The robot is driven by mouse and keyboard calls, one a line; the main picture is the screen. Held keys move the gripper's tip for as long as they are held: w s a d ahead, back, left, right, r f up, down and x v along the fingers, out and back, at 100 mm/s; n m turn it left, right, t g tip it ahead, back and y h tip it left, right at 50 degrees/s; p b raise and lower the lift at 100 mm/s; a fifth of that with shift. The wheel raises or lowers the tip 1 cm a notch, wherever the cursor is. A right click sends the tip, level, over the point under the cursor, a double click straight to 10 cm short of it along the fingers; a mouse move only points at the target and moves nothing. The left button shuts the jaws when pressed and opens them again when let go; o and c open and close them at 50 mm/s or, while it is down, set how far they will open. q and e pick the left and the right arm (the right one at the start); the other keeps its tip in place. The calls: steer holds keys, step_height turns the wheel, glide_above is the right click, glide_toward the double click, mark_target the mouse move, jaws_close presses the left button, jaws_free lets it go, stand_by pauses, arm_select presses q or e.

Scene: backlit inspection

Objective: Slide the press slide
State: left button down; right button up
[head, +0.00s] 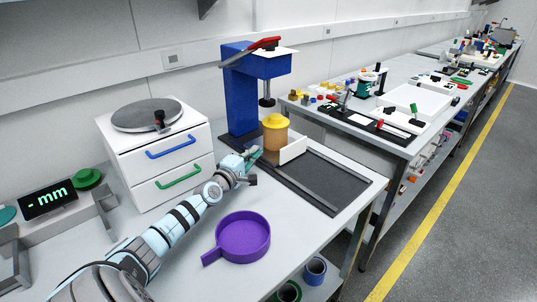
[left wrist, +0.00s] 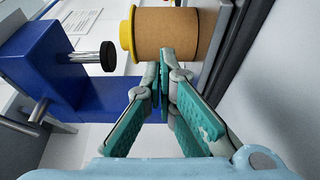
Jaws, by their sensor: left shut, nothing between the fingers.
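A blue press (head: 238,100) with a red lever (head: 262,46) stands at the back of the bench. Its black plunger (head: 266,101) hangs above a cork cylinder (head: 275,140) with a yellow cap (head: 275,121). The cylinder stands upright beside a low white plate (head: 293,150), which appears to belong to the slide, over a dark bed with rails (head: 325,180). My left gripper (head: 252,155) is shut and empty, left of the cylinder. In the left wrist view its fingertips (left wrist: 165,58) are close to the cork side (left wrist: 165,35); contact cannot be told. My right gripper is not in view.
A white drawer unit (head: 130,150) with blue and green handles stands left of the press. A purple pan (head: 243,237) lies near the front edge, right of my left arm. The dark bed right of the white plate is clear.

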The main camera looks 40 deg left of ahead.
arm_select(q)
steer(key=b+x, duration=0.1)
steer(key=x, duration=0.1)
steer(key=b+x, duration=0.1)
steer(key=x, duration=0.1)
steer(key=b+x, duration=0.2)
steer(key=shift+f, duration=0.4)
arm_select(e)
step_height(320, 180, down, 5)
arm_select(q)
steer(key=d+p, duration=0.2)
steer(key=p, duration=0.1)
steer(key=d+r+p, duration=0.1)
steer(key=p, duration=0.1)
steer(key=shift+s+d, duration=0.25)
steer(key=shift+s, duration=0.15)
steer(key=shift+s+d, duration=0.15)
steer(key=shift+d, duration=0.15)
steer(key=shift+f, duration=0.15)
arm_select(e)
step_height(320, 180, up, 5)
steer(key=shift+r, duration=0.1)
arm_select(q)
steer(key=shift+f, duration=0.1)
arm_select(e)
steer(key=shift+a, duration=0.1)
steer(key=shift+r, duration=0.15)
